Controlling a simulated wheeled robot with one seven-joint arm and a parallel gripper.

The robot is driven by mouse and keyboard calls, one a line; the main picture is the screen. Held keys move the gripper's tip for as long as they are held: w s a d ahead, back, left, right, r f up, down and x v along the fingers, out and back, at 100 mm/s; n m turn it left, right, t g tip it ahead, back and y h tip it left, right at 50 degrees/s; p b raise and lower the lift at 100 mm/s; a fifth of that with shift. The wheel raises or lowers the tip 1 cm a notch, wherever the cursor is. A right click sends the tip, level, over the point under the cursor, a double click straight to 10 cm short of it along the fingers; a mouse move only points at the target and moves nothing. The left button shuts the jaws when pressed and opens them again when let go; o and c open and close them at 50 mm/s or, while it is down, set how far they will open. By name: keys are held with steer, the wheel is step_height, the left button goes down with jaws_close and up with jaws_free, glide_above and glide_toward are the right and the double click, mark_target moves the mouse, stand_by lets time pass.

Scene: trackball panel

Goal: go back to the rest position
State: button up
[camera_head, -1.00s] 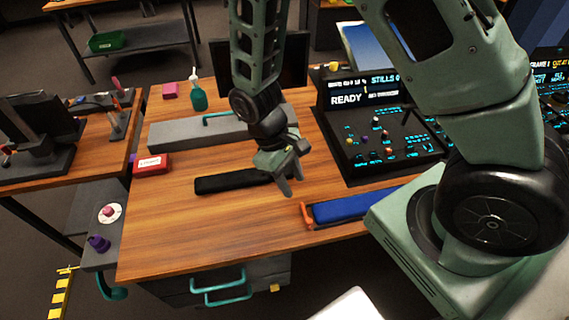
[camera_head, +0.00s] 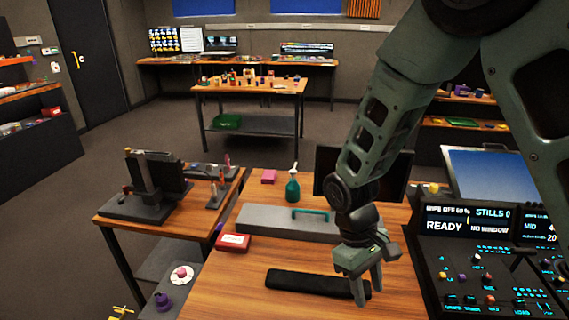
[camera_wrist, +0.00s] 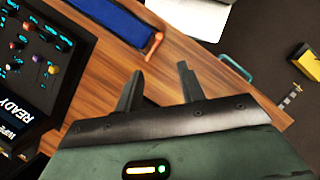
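My gripper (camera_head: 365,290) hangs over the wooden bench (camera_head: 215,290), fingers pointing down, at the right end of a black padded bar (camera_head: 300,281). In the wrist view my gripper (camera_wrist: 158,85) shows two fingers spread apart with nothing between them, so it is open and empty. The control panel (camera_head: 480,265), with lit screens reading READY and several coloured knobs, stands to the right of my gripper. The panel also shows at the left of the wrist view (camera_wrist: 30,50). Whether the fingertips touch the bench is hard to tell.
A dark monitor stands behind my arm. A blue pad (camera_wrist: 105,22) lies near the bench edge. Open floor is at far left.

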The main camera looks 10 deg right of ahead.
steer(key=s+a+r+n+t+y, duration=0.1)
steer(key=s+a+r+t, duration=0.1)
steer(key=s+a+r, duration=0.2)
steer(key=s+a+r+n+t+y, duration=0.1)
steer(key=s+a+r, duration=0.3)
steer(key=s+r, duration=0.5)
steer(key=shift+r+t+y, duration=0.3)
steer(key=shift+r+t, duration=0.1)
steer(key=shift+r, duration=0.25)
steer(key=shift+w, duration=0.1)
stand_by(0.9)
